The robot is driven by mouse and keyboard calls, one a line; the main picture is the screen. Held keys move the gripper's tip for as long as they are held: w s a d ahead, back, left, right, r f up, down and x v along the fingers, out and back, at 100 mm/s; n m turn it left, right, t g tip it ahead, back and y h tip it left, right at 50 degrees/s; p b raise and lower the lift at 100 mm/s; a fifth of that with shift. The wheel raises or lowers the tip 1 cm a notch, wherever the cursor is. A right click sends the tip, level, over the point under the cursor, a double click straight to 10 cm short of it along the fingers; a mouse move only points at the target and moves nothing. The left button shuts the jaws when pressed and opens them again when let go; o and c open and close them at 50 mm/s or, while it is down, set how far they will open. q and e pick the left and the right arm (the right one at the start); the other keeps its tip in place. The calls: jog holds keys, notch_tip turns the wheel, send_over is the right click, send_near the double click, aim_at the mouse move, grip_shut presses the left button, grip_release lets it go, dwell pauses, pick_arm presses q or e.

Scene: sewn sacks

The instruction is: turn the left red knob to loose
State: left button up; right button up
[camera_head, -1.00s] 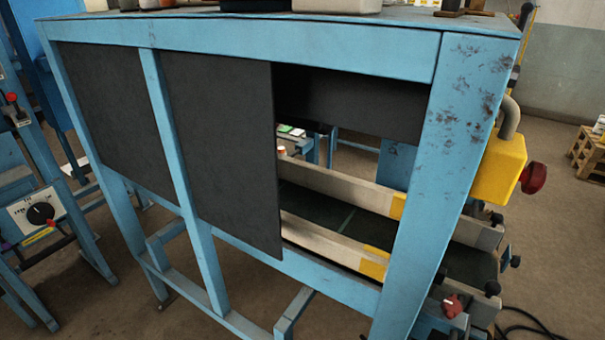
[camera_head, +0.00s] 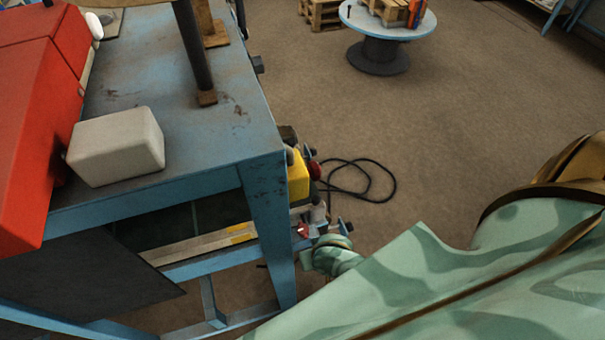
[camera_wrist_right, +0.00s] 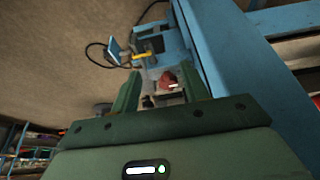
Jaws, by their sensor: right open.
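A small red knob (camera_head: 303,230) sits at the end of the conveyor, beside the blue table's near right leg, in the head view. In the right wrist view the red knob (camera_wrist_right: 168,77) with a pale mark shows beyond the fingers, between their tips. My right gripper (camera_wrist_right: 160,80) is open and empty, its two green fingers pointing at the knob. I cannot tell whether they touch it. In the head view my patterned green right arm reaches in from the right, its hand end close to the knob; the fingertips are hard to make out. My left gripper is out of view.
A yellow box (camera_head: 298,175) with a dark red button (camera_head: 315,169) is just above the knob. The blue table (camera_head: 215,130) carries a white block (camera_head: 117,146) and a red case (camera_head: 40,110). A black cable (camera_head: 370,180) lies on otherwise open floor.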

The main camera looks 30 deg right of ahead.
send_over(301, 224)
jog(key=s, duration=0.2)
jog(key=shift+w+a+f, duration=0.1)
jog(key=shift+a, duration=0.1)
jog(key=x, duration=0.1)
jog(key=b+x, duration=0.2)
jog(key=shift+s+f, duration=0.2)
jog(key=shift+f, duration=0.1)
jog(key=shift+w+f, duration=0.25)
jog(key=shift+f, duration=0.35)
jog(key=c, duration=0.9)
